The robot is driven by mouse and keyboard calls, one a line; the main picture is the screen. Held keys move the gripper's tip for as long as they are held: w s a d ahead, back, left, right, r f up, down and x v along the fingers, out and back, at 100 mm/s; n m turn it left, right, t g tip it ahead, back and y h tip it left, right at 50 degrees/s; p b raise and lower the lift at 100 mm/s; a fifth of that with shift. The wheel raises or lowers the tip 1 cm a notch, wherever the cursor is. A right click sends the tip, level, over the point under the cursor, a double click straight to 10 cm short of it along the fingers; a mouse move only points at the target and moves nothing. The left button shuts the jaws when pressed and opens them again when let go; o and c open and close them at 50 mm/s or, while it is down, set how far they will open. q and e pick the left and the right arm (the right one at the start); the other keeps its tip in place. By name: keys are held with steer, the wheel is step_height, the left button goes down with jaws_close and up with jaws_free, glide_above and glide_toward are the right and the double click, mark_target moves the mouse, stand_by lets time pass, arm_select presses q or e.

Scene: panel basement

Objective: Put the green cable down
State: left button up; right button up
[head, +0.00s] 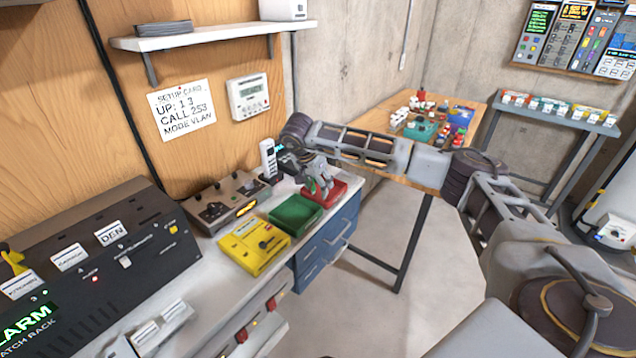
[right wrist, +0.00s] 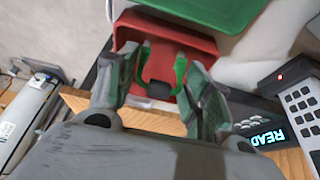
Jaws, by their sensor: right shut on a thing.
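My right gripper (head: 318,184) is low over the red tray (head: 335,191) at the counter's far end. In the right wrist view its fingers (right wrist: 160,85) stand apart, with the green cable (right wrist: 181,68) between them. The gripper is shut on the cable. The cable shows as a bent green loop with a black part (right wrist: 159,90) at its near end. Behind it lies the red tray (right wrist: 190,45). I cannot tell whether the cable touches the tray floor. My left gripper is not in view.
A green tray (head: 296,213) sits beside the red one, then a yellow box (head: 254,246). A brown panel box (head: 224,201) and a white handset (head: 268,158) stand behind. The black patch rack (head: 128,250) fills the left. A wooden table (head: 463,105) with small parts stands beyond.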

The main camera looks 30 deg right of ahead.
steer(key=shift+f, duration=0.2)
steer(key=o, duration=0.9)
steer(key=shift+r, duration=0.15)
steer(key=shift+a+r, duration=0.1)
steer(key=shift+r, duration=0.7)
steer(key=v, duration=1.1)
steer(key=shift+a, duration=0.2)
steer(key=shift+s, duration=0.15)
